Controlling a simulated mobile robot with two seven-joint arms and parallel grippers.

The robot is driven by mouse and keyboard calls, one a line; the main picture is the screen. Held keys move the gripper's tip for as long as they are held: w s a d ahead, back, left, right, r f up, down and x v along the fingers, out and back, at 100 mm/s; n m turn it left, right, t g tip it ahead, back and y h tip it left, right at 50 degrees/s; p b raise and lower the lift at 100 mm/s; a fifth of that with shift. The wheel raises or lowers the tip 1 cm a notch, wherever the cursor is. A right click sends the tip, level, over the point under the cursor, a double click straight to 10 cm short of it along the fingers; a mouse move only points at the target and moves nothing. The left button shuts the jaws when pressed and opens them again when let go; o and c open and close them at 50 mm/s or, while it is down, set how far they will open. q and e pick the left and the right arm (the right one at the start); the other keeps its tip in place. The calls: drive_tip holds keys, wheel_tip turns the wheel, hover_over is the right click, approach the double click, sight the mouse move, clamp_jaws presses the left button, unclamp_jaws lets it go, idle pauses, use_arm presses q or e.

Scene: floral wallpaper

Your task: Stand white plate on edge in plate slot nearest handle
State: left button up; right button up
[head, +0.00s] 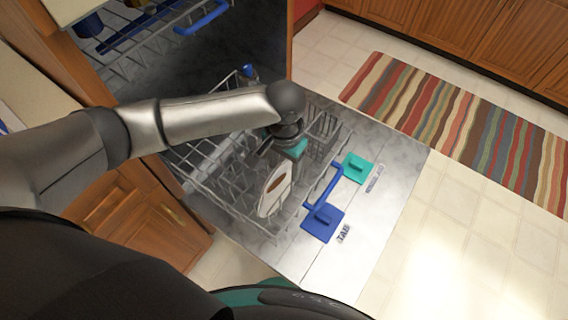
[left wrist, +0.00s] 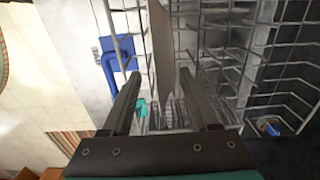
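The white plate (head: 266,206), with a brown oval mark, stands on edge, slightly tilted, in the lower dishwasher rack (head: 232,196), beside the blue handle (head: 324,186). Its exact slot is hard to tell. My left gripper (head: 279,158) is pointed down at the plate's upper part, and its fingers are partly hidden in the head view. In the left wrist view my left gripper (left wrist: 160,78) has its fingers apart, with the pale plate (left wrist: 161,45) seen nearly edge-on between them and gaps showing beside it. My right gripper is not in view.
The upper rack (head: 140,40) is at the top left. A striped rug (head: 470,130) and open floor are right.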

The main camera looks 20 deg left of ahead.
use_arm(q)
wheel_tip(320, 180, up, 15)
drive_tip(key=p, duration=0.5)
drive_tip(key=shift+p, duration=0.35)
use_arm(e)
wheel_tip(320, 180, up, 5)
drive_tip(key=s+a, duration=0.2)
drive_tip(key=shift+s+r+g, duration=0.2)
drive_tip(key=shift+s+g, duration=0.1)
use_arm(q)
drive_tip(key=shift+r, duration=0.1)
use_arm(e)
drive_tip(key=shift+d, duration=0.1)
